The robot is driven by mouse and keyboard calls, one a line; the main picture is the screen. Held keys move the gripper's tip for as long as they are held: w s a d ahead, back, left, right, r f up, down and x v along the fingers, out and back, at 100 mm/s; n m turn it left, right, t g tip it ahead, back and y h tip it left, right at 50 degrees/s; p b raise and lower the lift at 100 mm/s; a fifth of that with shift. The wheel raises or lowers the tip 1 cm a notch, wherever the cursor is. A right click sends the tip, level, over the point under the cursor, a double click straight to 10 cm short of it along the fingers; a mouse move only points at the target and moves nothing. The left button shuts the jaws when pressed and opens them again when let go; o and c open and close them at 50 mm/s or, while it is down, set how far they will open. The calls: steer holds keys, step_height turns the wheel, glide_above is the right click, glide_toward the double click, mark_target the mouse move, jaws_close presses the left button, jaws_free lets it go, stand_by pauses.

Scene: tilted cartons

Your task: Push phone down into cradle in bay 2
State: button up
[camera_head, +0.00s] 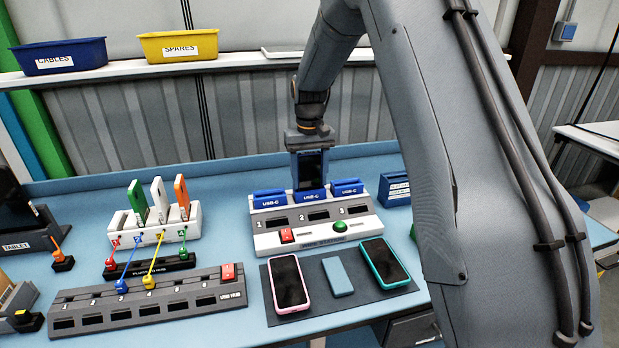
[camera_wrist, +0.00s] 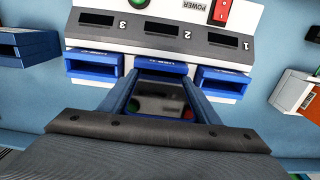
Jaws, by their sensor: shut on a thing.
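The white charging station (camera_head: 318,239) has three blue USB-C cradles along its back. The middle cradle, bay 2 (camera_head: 311,195), lines up with the slot marked 2; it also shows in the wrist view (camera_wrist: 161,67). A dark phone (camera_head: 312,170) stands upright at the middle cradle, with my gripper (camera_head: 310,160) above and around it. In the wrist view my gripper's two fingers (camera_wrist: 161,82) flank the phone's dark, reflective face (camera_wrist: 158,104). My gripper is shut on the phone. The phone's lower edge is hidden, so I cannot tell how deep it sits.
Bay 1's cradle (camera_head: 270,198) and bay 3's cradle (camera_head: 347,187) are empty beside it. A pink-edged phone (camera_head: 288,283), a blue-grey slab (camera_head: 338,276) and a teal-edged phone (camera_head: 384,262) lie on a dark mat in front. A blue box (camera_head: 396,189) stands at right.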

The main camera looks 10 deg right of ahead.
mark_target(310, 153)
steer(key=shift+s+f, duration=0.1)
steer(key=shift+f, duration=0.4)
stand_by(1.4)
steer(key=o, duration=1.2)
steer(key=shift+s+f, duration=0.1)
steer(key=shift+o, duration=0.8)
steer(key=shift+w+r+p, duration=0.2)
steer(key=shift+r+p, duration=0.5)
steer(key=shift+r, duration=0.85)
steer(key=shift+r+p, duration=1.2)
steer(key=shift+r, duration=1.05)
